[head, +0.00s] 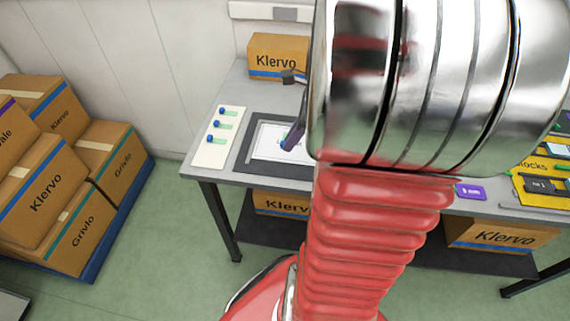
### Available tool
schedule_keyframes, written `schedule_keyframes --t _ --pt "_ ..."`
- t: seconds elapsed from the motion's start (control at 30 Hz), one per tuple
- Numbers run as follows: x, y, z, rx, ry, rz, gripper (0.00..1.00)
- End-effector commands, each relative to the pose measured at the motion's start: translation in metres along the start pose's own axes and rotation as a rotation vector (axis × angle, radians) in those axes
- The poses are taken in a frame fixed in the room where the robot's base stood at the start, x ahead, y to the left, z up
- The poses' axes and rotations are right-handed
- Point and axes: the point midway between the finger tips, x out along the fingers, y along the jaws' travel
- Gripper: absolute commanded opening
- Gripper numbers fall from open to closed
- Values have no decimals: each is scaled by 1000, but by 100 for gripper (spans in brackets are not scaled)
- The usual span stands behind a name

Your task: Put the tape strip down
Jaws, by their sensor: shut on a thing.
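A white card (211,153) lies at the left end of the grey table, with several green strips with blue ends on it. To its right is a dark-framed board with a white sheet (268,144). The dark tip of my gripper (291,139) shows over this sheet, beside my arm. It is shut on the tape strip (284,137), of which only a small green and blue bit shows at the tip. My arm hides the rest of the gripper, and I cannot tell whether the strip touches the sheet.
A Klervo box (278,57) stands at the back of the table (222,172). A yellow tray (540,180) and a purple label (470,192) are at the right. Stacked boxes (60,190) stand on the floor at the left. My arm hides the table's middle.

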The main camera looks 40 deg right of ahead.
Motion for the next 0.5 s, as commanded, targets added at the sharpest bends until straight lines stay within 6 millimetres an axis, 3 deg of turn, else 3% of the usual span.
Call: schedule_keyframes --t 0.3,0.5 --pt "45 1 -18 1 1 4 2" --pt "54 0 -22 -2 0 1 2"
